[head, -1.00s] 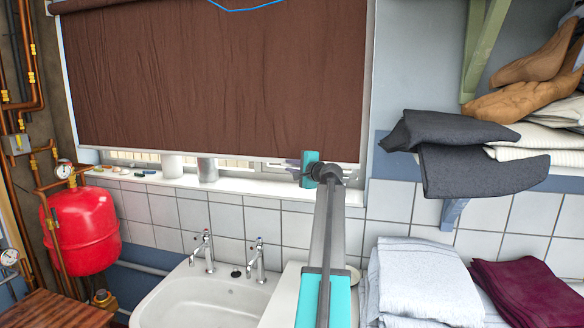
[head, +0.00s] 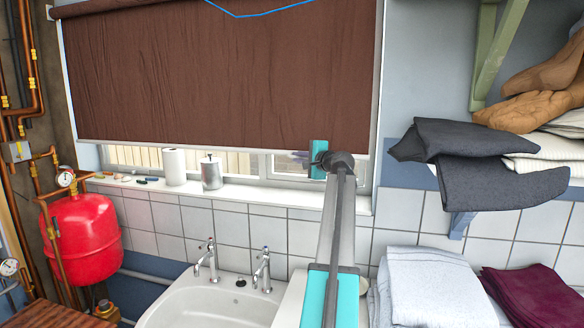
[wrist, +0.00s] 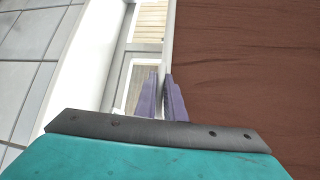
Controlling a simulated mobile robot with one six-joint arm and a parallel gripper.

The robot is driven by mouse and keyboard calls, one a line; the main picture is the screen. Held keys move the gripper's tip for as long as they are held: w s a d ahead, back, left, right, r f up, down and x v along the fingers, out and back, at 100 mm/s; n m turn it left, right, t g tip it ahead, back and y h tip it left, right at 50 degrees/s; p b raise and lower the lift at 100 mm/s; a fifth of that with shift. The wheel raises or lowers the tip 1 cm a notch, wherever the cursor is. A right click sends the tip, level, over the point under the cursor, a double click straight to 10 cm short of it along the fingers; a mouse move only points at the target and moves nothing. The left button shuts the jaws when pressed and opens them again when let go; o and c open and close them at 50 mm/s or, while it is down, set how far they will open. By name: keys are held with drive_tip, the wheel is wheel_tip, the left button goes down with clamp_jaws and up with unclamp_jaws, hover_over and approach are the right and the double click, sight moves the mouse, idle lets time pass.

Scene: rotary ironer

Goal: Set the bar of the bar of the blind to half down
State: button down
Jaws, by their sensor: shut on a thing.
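The brown blind (head: 220,75) hangs over the window in the head view, covering most of the glass. Its pale bar (head: 230,149) runs along its lower edge, above the sill. My gripper (head: 318,160) is at the right part of the bar, partly hidden behind my own wrist. In the wrist view my gripper's two purple fingers (wrist: 158,98) are shut on the pale bar (wrist: 168,45), with the brown cloth (wrist: 245,70) to the right.
The white sill (head: 250,196) holds a white roll (head: 174,166), a metal canister (head: 211,173) and several small items. Below are taps (head: 262,268) and a basin (head: 205,302). Folded dark cloths (head: 490,170) stick out from a shelf at the right.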

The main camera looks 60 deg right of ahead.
wheel_tip(320, 180, up, 22)
drive_tip(key=p, duration=0.3)
drive_tip(key=shift+p, duration=0.35)
drive_tip(key=shift+f, duration=0.1)
drive_tip(key=c, duration=1.8)
unclamp_jaws()
drive_tip(key=shift+c, duration=0.2)
drive_tip(key=shift+f, duration=0.1)
drive_tip(key=b+v, duration=0.5)
drive_tip(key=v, duration=0.9)
